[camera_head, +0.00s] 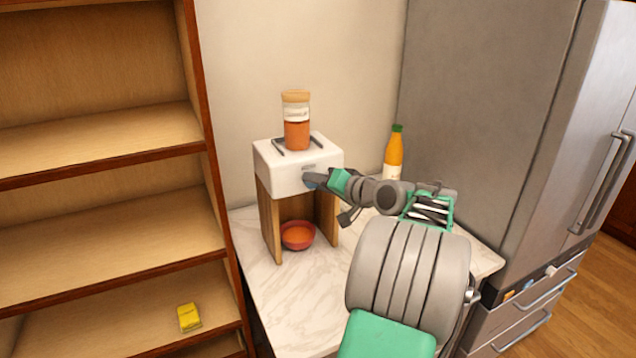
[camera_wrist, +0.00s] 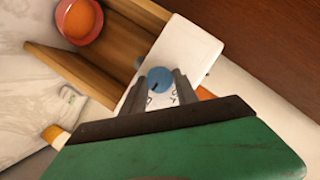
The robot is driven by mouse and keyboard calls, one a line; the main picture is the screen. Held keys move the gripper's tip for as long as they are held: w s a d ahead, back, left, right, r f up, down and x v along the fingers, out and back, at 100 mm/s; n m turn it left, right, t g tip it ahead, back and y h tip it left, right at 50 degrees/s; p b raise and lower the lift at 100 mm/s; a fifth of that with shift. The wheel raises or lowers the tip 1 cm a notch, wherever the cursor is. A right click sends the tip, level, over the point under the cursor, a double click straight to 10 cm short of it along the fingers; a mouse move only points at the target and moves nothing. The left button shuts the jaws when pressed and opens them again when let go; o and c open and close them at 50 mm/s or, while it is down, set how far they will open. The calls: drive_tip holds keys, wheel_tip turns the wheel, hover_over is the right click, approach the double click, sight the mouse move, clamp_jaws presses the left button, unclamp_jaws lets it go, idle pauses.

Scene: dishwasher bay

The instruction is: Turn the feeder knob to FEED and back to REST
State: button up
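The feeder is a white box (camera_head: 280,177) on wooden side panels, standing on the marble counter. A jar with orange contents (camera_head: 297,133) sits upright on top. In the wrist view the blue feeder knob (camera_wrist: 160,80) has a dark pointer mark, and partly hidden lettering shows beside it. My gripper (camera_wrist: 161,76) has one finger on each side of the knob; whether they press on it is unclear. In the head view my gripper (camera_head: 312,181) is at the box's front face and covers most of the knob.
A red bowl (camera_head: 298,236) with orange contents stands under the feeder. An orange bottle with a green cap (camera_head: 394,152) is behind my arm. Wooden shelves (camera_head: 110,160) with a yellow item (camera_head: 189,318) are at left, a grey fridge (camera_head: 480,120) at right. The front counter (camera_head: 290,300) is clear.

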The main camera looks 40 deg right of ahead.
clamp_jaws()
drive_tip(key=shift+b, duration=0.65)
drive_tip(key=n+h+b, duration=0.2)
drive_tip(key=n+b, duration=0.2)
drive_tip(key=b, duration=0.5)
drive_tip(key=n+g+h+b, duration=0.1)
drive_tip(key=n+h+b, duration=0.2)
drive_tip(key=b, duration=0.6)
drive_tip(key=a+n+g+h+b, duration=0.1)
drive_tip(key=n+b, duration=0.4)
drive_tip(key=b, duration=0.5)
drive_tip(key=shift+w+a+h, duration=0.1)
drive_tip(key=shift+w+h, duration=0.1)
drive_tip(key=shift+h, duration=0.7)
drive_tip(key=shift+r, duration=0.1)
drive_tip(key=o, duration=0.5)
unclamp_jaws()
